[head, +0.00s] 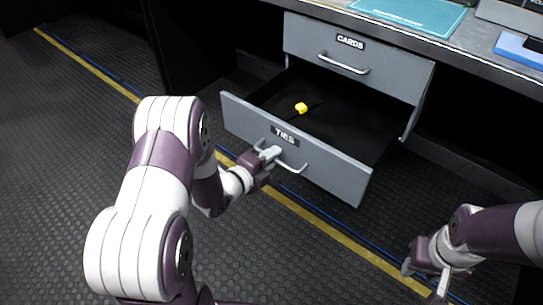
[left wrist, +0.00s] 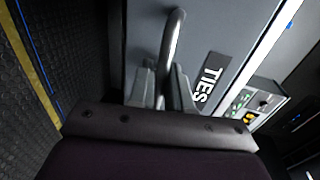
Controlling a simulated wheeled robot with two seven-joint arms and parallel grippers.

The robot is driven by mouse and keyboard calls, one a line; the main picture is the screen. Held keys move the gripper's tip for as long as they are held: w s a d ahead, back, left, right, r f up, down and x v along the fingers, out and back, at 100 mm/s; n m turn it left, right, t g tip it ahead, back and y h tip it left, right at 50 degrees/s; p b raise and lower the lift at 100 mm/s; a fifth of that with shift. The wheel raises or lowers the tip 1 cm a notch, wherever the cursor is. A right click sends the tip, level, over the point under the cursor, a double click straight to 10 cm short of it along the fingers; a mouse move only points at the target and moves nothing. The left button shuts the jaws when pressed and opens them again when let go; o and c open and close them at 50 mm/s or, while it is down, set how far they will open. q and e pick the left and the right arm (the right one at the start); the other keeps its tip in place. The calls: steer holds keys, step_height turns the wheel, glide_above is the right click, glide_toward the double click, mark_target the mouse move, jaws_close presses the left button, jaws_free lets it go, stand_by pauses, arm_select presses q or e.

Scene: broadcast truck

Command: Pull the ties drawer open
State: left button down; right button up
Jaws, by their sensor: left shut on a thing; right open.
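The ties drawer (head: 335,172) is grey, labelled TIES, and stands pulled well out below the cards drawer in the head view. A small yellow item (head: 301,107) lies inside on the dark drawer floor. My left gripper (head: 272,154) is shut on the drawer's bar handle (head: 292,168), near its left end. The left wrist view shows the handle (left wrist: 174,38) between my left fingers, beside the TIES label (left wrist: 208,77). My right gripper (head: 426,284) is open and empty, low at the right of the head view, apart from the drawer.
The cards drawer (head: 393,76) above is closed, with its own bar handle. A counter (head: 450,48) over it carries a teal mat (head: 412,14) and a blue item (head: 520,48). Dark textured floor (head: 60,170) with a yellow line lies open at left.

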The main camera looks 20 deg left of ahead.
arm_select(q)
steer(key=c, duration=1.3)
jaws_free()
steer(key=p+v, duration=0.3)
steer(key=v, duration=0.9)
steer(key=shift+s+a+p, duration=0.1)
steer(key=shift+s+p, duration=0.25)
